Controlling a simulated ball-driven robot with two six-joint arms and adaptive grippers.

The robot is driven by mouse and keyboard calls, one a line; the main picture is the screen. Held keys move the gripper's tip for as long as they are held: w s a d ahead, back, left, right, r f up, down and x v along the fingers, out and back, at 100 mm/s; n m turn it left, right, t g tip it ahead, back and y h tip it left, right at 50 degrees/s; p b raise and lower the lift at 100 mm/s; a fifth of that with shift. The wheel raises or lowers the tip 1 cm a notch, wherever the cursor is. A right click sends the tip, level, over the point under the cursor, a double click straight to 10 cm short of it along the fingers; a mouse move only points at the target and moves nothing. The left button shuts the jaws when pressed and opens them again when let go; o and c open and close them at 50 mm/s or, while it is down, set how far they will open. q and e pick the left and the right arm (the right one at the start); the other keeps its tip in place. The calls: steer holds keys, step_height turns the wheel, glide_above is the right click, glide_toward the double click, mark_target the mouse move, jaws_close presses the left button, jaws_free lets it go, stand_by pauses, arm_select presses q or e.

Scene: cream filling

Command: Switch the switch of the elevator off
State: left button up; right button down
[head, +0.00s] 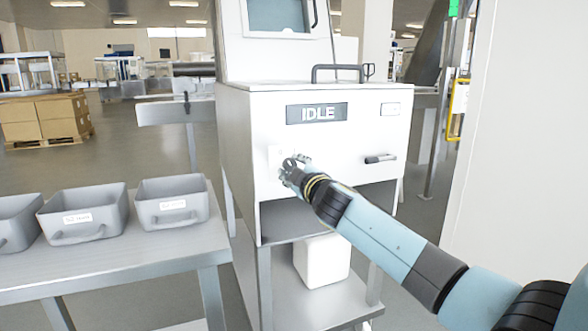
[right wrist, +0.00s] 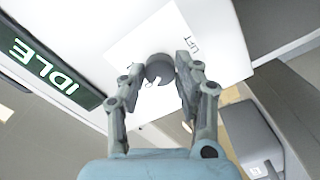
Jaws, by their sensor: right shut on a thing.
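The elevator switch is a dark grey round knob (right wrist: 158,68) on a white plate lettered "LIFT" (right wrist: 135,50), fixed to the front of a white machine cabinet (head: 262,98). In the head view the plate's left edge (head: 273,158) shows, and my gripper hides the knob. My right gripper (head: 296,164) reaches the cabinet front from the right. In the right wrist view (right wrist: 172,72) its two fingers stand on either side of the knob and are shut on it. The knob's exact turn is hard to read. My left gripper is not in view.
An "IDLE" display (head: 317,113) sits above the switch. A dark handle (head: 380,158) sticks out to its right. Grey bins (head: 82,216) stand on a metal table (head: 120,262) at the left. A white container (head: 322,262) stands on the shelf below.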

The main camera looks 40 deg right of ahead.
steer(key=c, duration=0.9)
jaws_free()
steer(key=shift+c, duration=0.2)
steer(key=v, duration=1.2)
steer(key=shift+a, duration=0.1)
